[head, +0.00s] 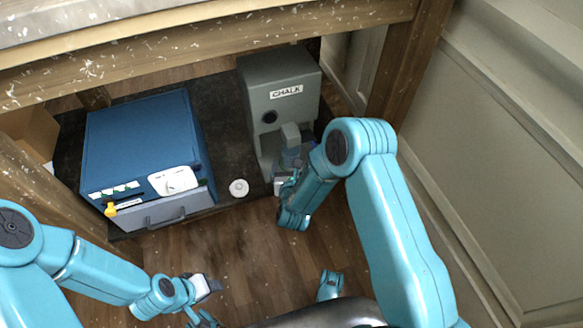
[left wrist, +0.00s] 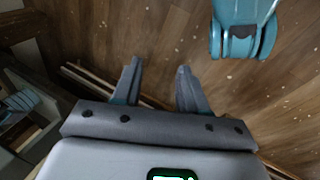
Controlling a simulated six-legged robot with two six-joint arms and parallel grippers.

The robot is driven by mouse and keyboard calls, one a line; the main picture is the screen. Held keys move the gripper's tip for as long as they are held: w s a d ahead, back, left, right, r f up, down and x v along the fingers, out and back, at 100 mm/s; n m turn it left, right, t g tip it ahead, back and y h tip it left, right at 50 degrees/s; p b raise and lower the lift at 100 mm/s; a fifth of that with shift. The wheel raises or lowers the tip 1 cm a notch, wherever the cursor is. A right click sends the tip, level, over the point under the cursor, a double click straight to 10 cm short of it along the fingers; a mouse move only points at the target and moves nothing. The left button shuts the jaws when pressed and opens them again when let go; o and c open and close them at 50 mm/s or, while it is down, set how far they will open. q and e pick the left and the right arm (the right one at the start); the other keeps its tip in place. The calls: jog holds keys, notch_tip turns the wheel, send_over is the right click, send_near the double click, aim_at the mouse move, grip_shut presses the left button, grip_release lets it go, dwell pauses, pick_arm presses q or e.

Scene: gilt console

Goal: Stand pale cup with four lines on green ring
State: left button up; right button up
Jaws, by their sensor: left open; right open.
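A small pale round thing (head: 239,188) sits on the dark mat in the head view, between the blue machine and the grey machine. It may be a cup seen from above; I cannot make out any lines on it. I cannot pick out a green ring. My right gripper (head: 284,180) is at the front of the grey machine, under its spout, partly hidden by my own arm. It is open; what lies between its fingers is unclear. My left gripper (head: 208,288) is open above the floor, and its empty fingers show in the left wrist view (left wrist: 160,88).
The grey machine (head: 262,87) labelled CHALK stands at the back right of the dark mat (head: 228,130). The blue machine (head: 145,140) with a dial and a grey drawer (head: 170,210) stands at left. A wooden beam (head: 210,50) crosses above. The wooden floor (head: 235,245) in front is clear.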

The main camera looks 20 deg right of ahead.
pick_arm(q)
jog(key=shift+s+d+r+p, duration=0.1)
jog(key=shift+s+r+p, duration=0.45)
jog(key=shift+r, duration=0.25)
pick_arm(e)
jog(key=v, duration=0.4)
jog(key=s+d+r+n+g+y+p, duration=0.1)
jog(key=s+d+r+n+g+p, duration=0.15)
jog(key=r+p, duration=1.1)
jog(key=s+d+r+n+g+y+p, duration=0.1)
jog(key=s+d+r+n+p, duration=0.15)
jog(key=r+p, duration=1.1)
pick_arm(q)
notch_tip(320, 180, up, 35)
jog(key=s+d+g+p, duration=0.1)
jog(key=s+p, duration=0.1)
jog(key=p, duration=0.6)
jog(key=shift+s+d+f+m, duration=0.2)
jog(key=shift+s+d+m, duration=0.05)
jog(key=shift+m, duration=0.05)
pick_arm(e)
jog(key=s+a+r+n+g+y, duration=0.1)
jog(key=s+a+n+g+y, duration=0.2)
jog(key=s+n, duration=0.7)
jog(key=s+a+r+n+g+y, duration=0.1)
jog(key=s+a+n+g, duration=0.4)
jog(key=s+n, duration=0.6)
jog(key=n+g+y, duration=0.1)
jog(key=n, duration=1)
jog(key=shift+a+y, duration=0.4)
